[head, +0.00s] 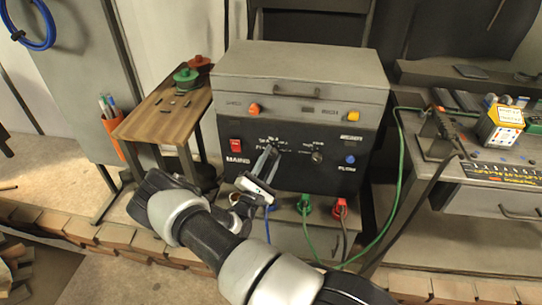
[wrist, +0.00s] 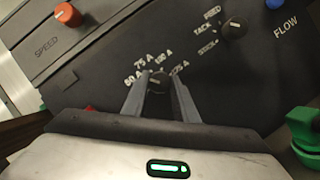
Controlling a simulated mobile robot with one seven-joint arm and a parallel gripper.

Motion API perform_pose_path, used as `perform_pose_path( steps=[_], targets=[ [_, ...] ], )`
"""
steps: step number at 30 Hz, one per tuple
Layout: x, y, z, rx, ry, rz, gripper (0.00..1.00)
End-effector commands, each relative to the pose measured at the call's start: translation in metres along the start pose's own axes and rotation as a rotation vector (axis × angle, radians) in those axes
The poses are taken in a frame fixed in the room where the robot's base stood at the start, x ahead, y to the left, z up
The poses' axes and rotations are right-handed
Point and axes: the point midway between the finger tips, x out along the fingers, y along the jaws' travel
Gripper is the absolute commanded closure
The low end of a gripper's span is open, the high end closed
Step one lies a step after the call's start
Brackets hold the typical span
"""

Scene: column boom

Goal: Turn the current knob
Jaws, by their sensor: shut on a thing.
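The current knob (wrist: 158,80) is a small dark round knob on the machine's black front panel, with amp markings such as 75 A around it. In the wrist view it sits between the fingertips of my gripper (wrist: 158,92), which are closed on its sides. Its pointer is too small to read surely. In the head view my gripper (head: 268,162) reaches the panel left of its middle and hides the knob. The welding machine (head: 300,75) is a grey box with a black front.
A dark mode knob (wrist: 235,28) is right of the current knob. An orange speed knob (wrist: 68,14) and a blue flow knob (head: 350,160) are also on the machine. A red switch (head: 236,146) is left. Green (head: 304,203) and red (head: 340,207) cable plugs are below.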

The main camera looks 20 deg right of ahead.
Motion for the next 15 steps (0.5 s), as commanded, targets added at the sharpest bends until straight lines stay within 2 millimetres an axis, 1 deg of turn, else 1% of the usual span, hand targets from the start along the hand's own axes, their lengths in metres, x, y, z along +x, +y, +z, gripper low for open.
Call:
perform_pose_path(
  steps=[2, 15],
  targets=[
    [-0.0001, 0.0033, 0.0006, 0.068, 0.000, -0.027, 0.96],
    [0.0002, 0.0050, 0.0010, 0.418, -0.010, -0.175, 0.96]
  ],
)
